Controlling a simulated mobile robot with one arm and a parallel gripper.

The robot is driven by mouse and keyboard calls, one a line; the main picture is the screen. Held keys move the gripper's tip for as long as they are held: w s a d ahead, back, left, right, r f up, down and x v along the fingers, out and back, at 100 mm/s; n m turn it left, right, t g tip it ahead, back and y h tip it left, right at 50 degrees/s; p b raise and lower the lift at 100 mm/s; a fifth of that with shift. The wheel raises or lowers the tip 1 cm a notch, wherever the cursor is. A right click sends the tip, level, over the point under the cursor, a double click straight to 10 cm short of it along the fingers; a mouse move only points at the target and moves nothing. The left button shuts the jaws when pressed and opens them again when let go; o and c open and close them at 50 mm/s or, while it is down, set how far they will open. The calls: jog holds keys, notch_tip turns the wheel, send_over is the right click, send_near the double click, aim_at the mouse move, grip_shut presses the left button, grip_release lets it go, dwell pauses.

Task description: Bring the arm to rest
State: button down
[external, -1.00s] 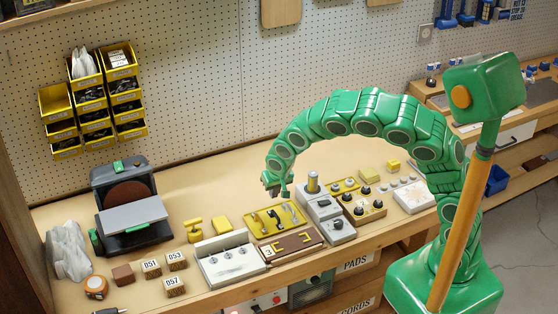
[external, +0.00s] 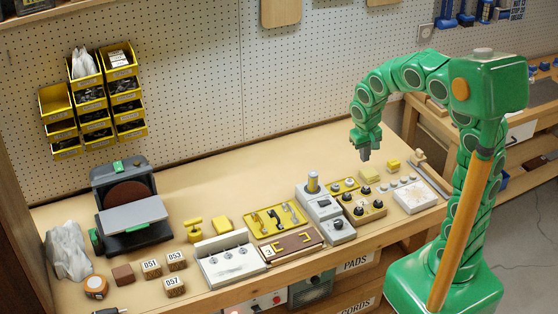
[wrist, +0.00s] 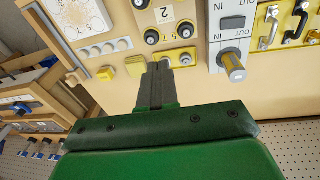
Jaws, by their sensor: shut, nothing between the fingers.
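My green arm stands at the right in the external view, arched over the right end of the bench. My gripper (external: 365,154) points down above the bench top (external: 290,160), behind the panel with dark knobs. Its fingers are together with nothing between them. In the wrist view my gripper (wrist: 159,66) shows as two dark fingers side by side, close to small yellow blocks in the picture. I cannot tell the exact height of the fingertips above the bench.
Near my gripper are a knob panel (external: 363,211), a yellow block (external: 393,165), a grey switch unit (external: 322,203) with an upright post, and a white plate (external: 414,197). A sander (external: 130,215) stands at the left. The bench's back middle is clear.

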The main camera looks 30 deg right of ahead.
jog(key=s+d+r+g, duration=0.2)
jog(key=s+d+r, duration=0.2)
jog(key=s+d, duration=0.7)
jog(key=s+a+r+y, duration=0.1)
jog(key=s, duration=1.2)
jog(key=shift+s+a+n+g, duration=0.2)
jog(key=shift+a+n+g, duration=0.1)
jog(key=shift+a, duration=0.1)
jog(key=c, duration=1.8)
grip_release()
